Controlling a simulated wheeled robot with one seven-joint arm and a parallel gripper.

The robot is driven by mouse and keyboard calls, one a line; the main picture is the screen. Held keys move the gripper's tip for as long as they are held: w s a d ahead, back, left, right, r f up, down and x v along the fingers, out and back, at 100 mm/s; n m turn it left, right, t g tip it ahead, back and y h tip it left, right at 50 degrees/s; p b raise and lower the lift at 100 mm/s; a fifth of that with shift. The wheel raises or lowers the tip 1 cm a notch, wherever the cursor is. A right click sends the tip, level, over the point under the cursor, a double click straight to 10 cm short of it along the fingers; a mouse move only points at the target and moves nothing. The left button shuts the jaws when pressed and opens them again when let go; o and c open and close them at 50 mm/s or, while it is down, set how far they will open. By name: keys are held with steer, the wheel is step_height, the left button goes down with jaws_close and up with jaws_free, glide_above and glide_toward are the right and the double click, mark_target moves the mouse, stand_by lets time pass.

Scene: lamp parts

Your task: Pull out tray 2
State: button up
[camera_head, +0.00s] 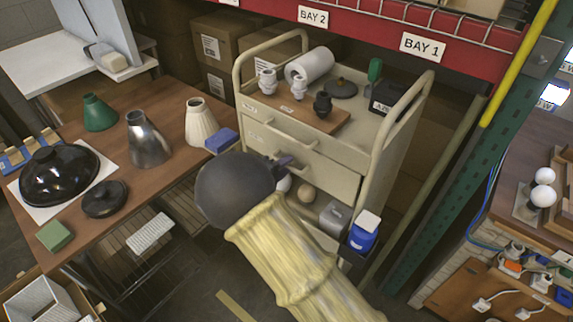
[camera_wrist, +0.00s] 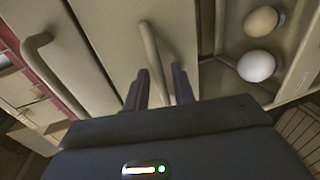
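The beige cart has an upper drawer (camera_head: 290,132) and a lower drawer (camera_head: 328,175), both looking shut. Which one is labelled tray 2 is not readable. My gripper (camera_head: 287,161) is at the lower drawer's front, and my dark wrist hides part of it. In the wrist view, my gripper (camera_wrist: 160,84) is open, with one finger on each side of the lower drawer's bar handle (camera_wrist: 153,58). Whether a finger touches the handle I cannot tell. The upper drawer's handle (camera_wrist: 48,78) is to the left, clear of the fingers.
Lamp sockets and a white roll (camera_head: 310,65) stand on the cart top. Below the drawers, an open shelf holds a white bulb (camera_wrist: 256,66) and a tan ball (camera_wrist: 261,21). A blue container (camera_head: 363,232) is at the cart's lower right. A wooden table (camera_head: 175,178) stands left.

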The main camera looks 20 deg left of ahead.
steer(key=shift+w+d+f, duration=0.15)
steer(key=shift+w+d, duration=0.05)
steer(key=shift+w, duration=0.35)
jaws_close()
steer(key=shift+s, duration=0.1)
